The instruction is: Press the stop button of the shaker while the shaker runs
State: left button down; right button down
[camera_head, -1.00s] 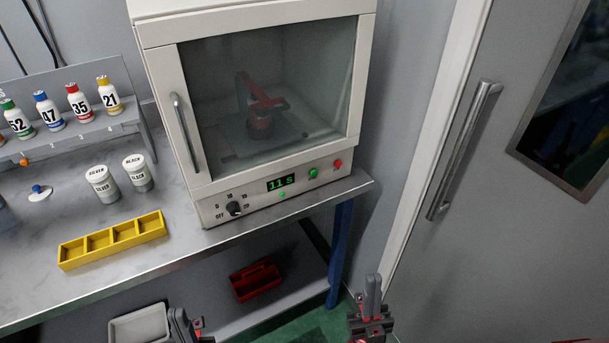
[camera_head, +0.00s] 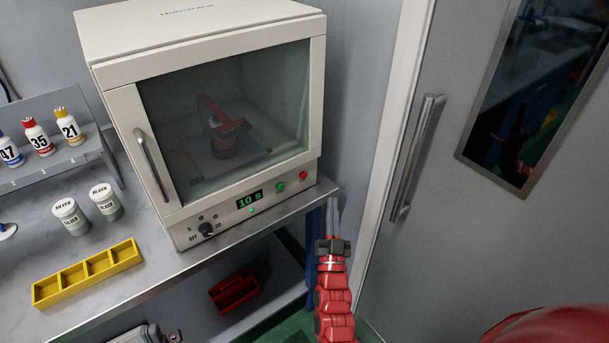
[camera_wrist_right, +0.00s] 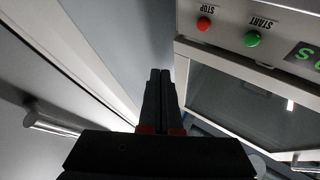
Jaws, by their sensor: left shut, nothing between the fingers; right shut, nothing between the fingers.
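The shaker (camera_head: 210,110) is a cream cabinet on the bench with a glass door, shut, and a red clamp device (camera_head: 222,130) inside. Its display (camera_head: 249,199) reads "10 s" in green. The red stop button (camera_head: 303,175) is at the right end of the front panel, beside the green start button (camera_head: 280,187). In the right wrist view the stop button (camera_wrist_right: 204,24), labelled STOP, appears upside down at the top. My right gripper (camera_head: 333,202) is shut and empty, to the right of and below the stop button, apart from it.
A grey door with a long handle (camera_head: 417,158) stands at the right. On the bench are a yellow tray (camera_head: 88,273), two white jars (camera_head: 72,217) and numbered bottles on a rack. A red bin (camera_head: 234,291) is on the shelf below.

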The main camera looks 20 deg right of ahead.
jog(key=b, duration=0.2)
send_near(303, 175)
jog(key=w+d+r, duration=0.3)
jog(key=w+d, duration=0.1)
jog(key=shift+w, duration=0.15)
dwell(1.9)
jog(key=shift+w+a+f+b, duration=0.1)
jog(key=shift+w+b, duration=0.2)
jog(key=shift+b, duration=0.05)
jog(key=shift+w, duration=0.1)
